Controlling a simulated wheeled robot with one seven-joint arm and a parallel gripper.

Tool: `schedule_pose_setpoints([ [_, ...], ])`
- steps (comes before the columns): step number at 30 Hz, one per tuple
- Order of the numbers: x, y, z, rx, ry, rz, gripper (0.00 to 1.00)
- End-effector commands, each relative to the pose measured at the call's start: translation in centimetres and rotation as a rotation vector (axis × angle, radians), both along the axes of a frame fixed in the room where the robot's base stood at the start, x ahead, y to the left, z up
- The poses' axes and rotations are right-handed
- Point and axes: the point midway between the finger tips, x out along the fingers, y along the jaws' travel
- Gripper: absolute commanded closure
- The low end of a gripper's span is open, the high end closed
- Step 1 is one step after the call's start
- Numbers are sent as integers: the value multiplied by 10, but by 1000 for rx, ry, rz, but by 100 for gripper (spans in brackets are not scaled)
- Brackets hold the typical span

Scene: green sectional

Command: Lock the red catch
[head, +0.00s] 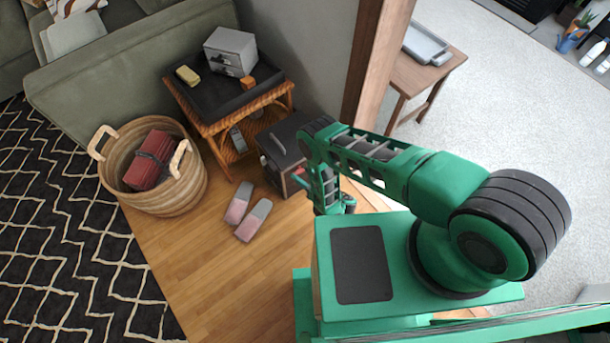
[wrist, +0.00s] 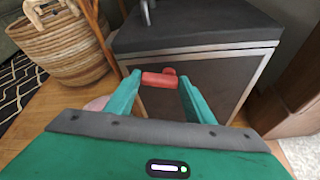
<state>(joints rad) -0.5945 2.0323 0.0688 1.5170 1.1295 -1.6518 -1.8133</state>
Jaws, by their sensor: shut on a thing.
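The red catch (wrist: 158,79) is on the upper front face of a dark box (wrist: 200,36) with a pale metal edge. In the wrist view it is a short bar lying nearly level, with a round knob at its right end. My gripper (wrist: 161,80) has one finger at each end of the catch and is shut on it. In the head view the dark box (head: 279,146) stands on the floor by the wicker table, with a handle on top. My arm covers much of the box's front there, and only a speck of red shows.
A wicker table (head: 216,128) with a black tray (head: 215,100) stands left of the box. A woven basket (head: 165,197) and two slippers (head: 245,211) are on the floor to the left. A wooden post (head: 372,75) rises to the right. Wood floor (head: 215,262) is clear in front.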

Motion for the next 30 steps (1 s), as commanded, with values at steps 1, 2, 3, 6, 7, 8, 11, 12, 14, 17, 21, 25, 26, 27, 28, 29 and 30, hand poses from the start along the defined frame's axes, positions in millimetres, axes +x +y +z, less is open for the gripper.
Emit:
schedule_pose_setpoints([
  [1, 0, 1, 2, 32, 17, 6, 74],
  [2, 0, 1, 2, 53, 29, 7, 74],
  [3, 1, 1, 2, 81, 46, 7, 74],
  [6, 1, -1, 3, 143, 85, 7, 74],
  [7, 2, -1, 3, 161, 97, 6, 74],
  [8, 2, -2, 3, 176, 105, 7, 74],
  [11, 3, -3, 3, 223, 135, 6, 74],
  [12, 3, -4, 4, 239, 144, 6, 74],
  [14, 3, -4, 4, 261, 158, 6, 74],
  [17, 3, -5, 4, 289, 176, 5, 74],
  [21, 4, -6, 4, 313, 191, 4, 74],
  [25, 4, -6, 4, 324, 198, 3, 74],
  [26, 4, -6, 4, 325, 199, 3, 74],
  [27, 4, -7, 4, 326, 199, 3, 74],
  [28, 4, -7, 4, 326, 200, 3, 74],
  [29, 4, -7, 4, 326, 200, 3, 74],
  [30, 4, -7, 4, 326, 199, 3, 74],
])
